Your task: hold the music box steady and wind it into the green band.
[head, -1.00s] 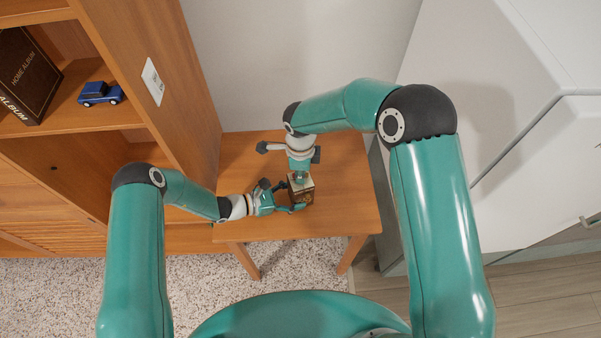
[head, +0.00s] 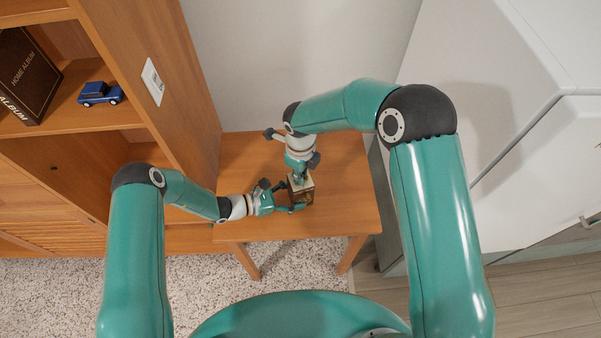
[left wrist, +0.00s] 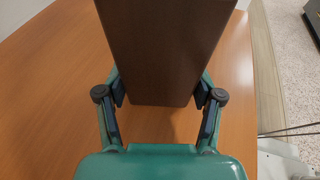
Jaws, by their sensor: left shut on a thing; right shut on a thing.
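The music box (head: 306,197) is a small brown box with a pale top, standing on the wooden table. In the left wrist view its dark brown side (left wrist: 165,55) fills the space between the fingers. My left gripper (head: 291,202) is shut on the music box from the left, low on its sides; its two fingers also show in the left wrist view (left wrist: 160,98). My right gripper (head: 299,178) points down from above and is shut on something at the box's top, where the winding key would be. The key and any green band are hidden or too small to make out.
The small wooden table (head: 345,205) has bare room to the right of the box and behind it. A wooden shelf unit (head: 185,80) with a blue toy car (head: 100,94) and a dark album (head: 25,75) stands left. A white cabinet (head: 530,180) stands right.

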